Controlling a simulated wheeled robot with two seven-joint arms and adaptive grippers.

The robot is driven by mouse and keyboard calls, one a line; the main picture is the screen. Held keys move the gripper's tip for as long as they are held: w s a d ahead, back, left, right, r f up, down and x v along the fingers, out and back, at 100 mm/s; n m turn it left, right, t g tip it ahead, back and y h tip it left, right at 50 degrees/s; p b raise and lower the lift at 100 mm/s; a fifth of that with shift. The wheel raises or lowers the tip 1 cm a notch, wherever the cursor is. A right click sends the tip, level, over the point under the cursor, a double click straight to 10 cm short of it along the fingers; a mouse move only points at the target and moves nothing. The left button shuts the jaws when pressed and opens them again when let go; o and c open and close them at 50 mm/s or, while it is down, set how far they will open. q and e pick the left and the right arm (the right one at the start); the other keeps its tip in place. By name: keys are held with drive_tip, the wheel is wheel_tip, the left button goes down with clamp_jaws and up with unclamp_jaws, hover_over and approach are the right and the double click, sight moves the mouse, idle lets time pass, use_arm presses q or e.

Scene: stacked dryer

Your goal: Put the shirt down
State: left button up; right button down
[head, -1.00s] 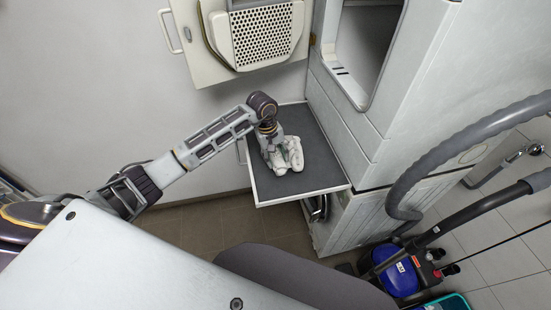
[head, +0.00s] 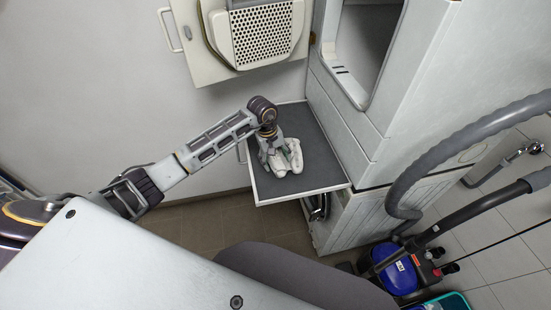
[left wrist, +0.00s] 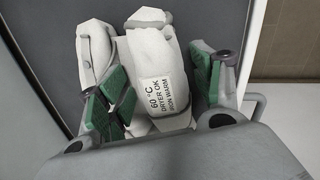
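The white shirt (head: 294,157) lies bunched in a small bundle on the dark top of the pull-out shelf (head: 316,179). In the left wrist view the shirt (left wrist: 156,62) shows a printed care label facing the camera. My left gripper (head: 279,160) is down over the shirt from above. In the left wrist view, its green-padded fingers (left wrist: 163,92) are spread wide on both sides of the bundle and look open. Their far contact with the cloth is partly hidden. My right gripper is not in view.
The stacked dryer (head: 375,105) stands right of the shelf, with its opening (head: 365,45) above. An open door (head: 262,38) with a perforated panel is behind. A blue vacuum cleaner (head: 398,276) and its hose are at right. Bare shelf surrounds the shirt.

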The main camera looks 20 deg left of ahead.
use_arm(q)
drive_tip(key=shift+r, duration=0.15)
drive_tip(key=shift+r, duration=0.25)
wheel_tip(320, 180, up, 11)
drive_tip(key=a+b, duration=0.2)
drive_tip(key=shift+s+r, duration=0.15)
drive_tip(key=shift+s, duration=0.1)
idle(0.4)
drive_tip(key=shift+s, duration=0.15)
idle(0.6)
